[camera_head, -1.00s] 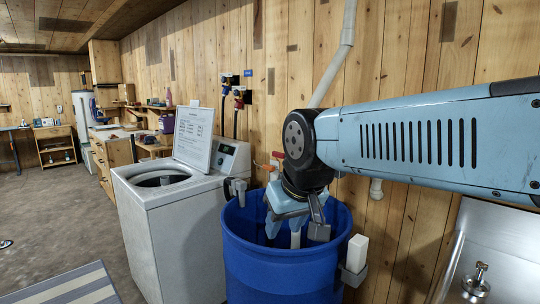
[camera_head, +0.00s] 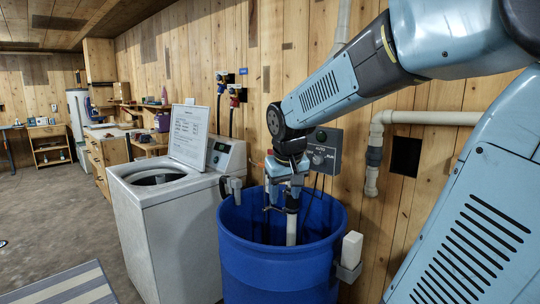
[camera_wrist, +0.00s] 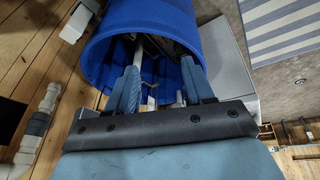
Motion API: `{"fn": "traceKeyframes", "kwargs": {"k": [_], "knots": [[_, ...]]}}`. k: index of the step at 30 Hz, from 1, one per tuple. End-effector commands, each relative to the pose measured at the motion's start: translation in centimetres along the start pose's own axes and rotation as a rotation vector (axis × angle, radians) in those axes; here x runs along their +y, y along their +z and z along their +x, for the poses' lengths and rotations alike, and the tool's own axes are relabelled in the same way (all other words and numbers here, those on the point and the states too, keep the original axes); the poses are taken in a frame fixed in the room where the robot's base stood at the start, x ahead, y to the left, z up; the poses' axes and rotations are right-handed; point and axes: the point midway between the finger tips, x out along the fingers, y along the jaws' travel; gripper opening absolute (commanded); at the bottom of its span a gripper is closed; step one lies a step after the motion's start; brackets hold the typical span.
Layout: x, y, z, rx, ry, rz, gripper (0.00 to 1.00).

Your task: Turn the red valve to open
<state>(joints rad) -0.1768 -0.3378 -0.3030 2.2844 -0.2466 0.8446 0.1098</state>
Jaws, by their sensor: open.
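A small red fitting (camera_head: 235,91) sits on the wall above the washing machine, next to a blue one; I cannot tell its turn position. A small orange-red piece (camera_head: 258,164) also shows just left of my gripper, mostly hidden by it. I cannot tell which of these is the task's valve. My gripper (camera_head: 283,199) points down over the open blue barrel, well below and right of the wall fittings. In the wrist view, its two blue fingers (camera_wrist: 160,88) are apart over the barrel's mouth. No red valve shows in that view.
The blue barrel (camera_head: 280,273) contains a white pipe and stands beside the white washing machine (camera_head: 165,238). A grey control box (camera_head: 321,151) is on the wall behind my arm. White piping (camera_head: 420,118) runs at right. The floor at left is open.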

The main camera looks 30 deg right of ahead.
Motion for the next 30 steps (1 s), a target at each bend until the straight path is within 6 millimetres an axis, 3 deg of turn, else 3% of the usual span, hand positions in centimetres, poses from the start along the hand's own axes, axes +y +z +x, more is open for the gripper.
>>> {"fn": "traceKeyframes", "kwargs": {"k": [6, 18, 30], "knots": [[2.7, -5.0, 4.6, -0.061, 0.115, 0.006, 0.52], [7.3, -13.0, 12.3, -0.124, 0.395, -0.035, 0.52], [9.9, -21.2, 17.2, -0.116, 0.741, -0.166, 0.52]]}}
